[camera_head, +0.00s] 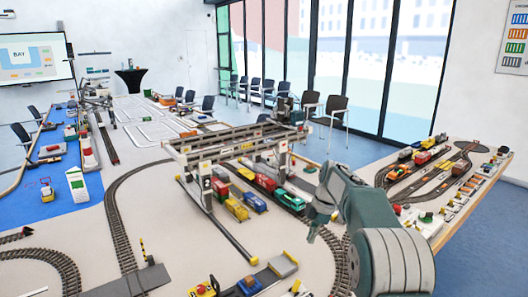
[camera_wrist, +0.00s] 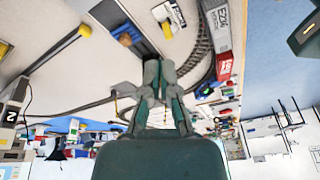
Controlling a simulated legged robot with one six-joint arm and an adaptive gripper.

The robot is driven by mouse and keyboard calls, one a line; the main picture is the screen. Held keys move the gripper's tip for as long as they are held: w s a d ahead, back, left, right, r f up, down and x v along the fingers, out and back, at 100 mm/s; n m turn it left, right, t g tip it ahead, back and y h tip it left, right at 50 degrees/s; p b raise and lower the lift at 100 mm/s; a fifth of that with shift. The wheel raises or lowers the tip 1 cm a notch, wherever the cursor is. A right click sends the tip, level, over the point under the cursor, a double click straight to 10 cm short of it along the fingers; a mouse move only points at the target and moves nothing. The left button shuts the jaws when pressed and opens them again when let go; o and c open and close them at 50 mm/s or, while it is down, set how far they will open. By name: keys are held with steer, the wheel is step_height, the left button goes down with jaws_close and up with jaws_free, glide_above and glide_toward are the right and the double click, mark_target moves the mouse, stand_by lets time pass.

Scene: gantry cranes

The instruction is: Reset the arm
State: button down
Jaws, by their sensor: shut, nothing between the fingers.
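My gripper (camera_head: 311,236) hangs at the end of my grey-green arm, right of centre in the head view. It is over the layout table (camera_head: 75,240), in front of the gantry crane (camera_head: 225,148). In the wrist view my gripper (camera_wrist: 158,66) has its two fingertips together with nothing between them. The wrist view is turned, with the room towards the bottom. My arm hides part of the track and table at the right.
Track (camera_head: 340,255) with several wagons runs under the crane. Small vehicles (camera_head: 203,289) and a blue block (camera_head: 250,285) stand at the front edge. A side table (camera_head: 470,200) with more track is at the right. Bare tabletop lies left of the crane.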

steer(key=s+r+m+t+h, duration=0.1)
steer(key=s+r+m+t, duration=0.1)
steer(key=s+r+m, duration=0.55)
steer(key=s+r+m+t+h, duration=0.15)
steer(key=s+r, duration=0.35)
steer(key=s, duration=0.5)
steer(key=s+f+m+t, duration=0.1)
steer(key=s+m, duration=0.4)
steer(key=s, duration=0.5)
steer(key=s+f+m+t, duration=0.2)
steer(key=s+f+m, duration=0.2)
steer(key=s, duration=0.6)
steer(key=shift+d+m+h, duration=0.35)
steer(key=shift+d+m, duration=0.05)
steer(key=shift+m, duration=0.6)
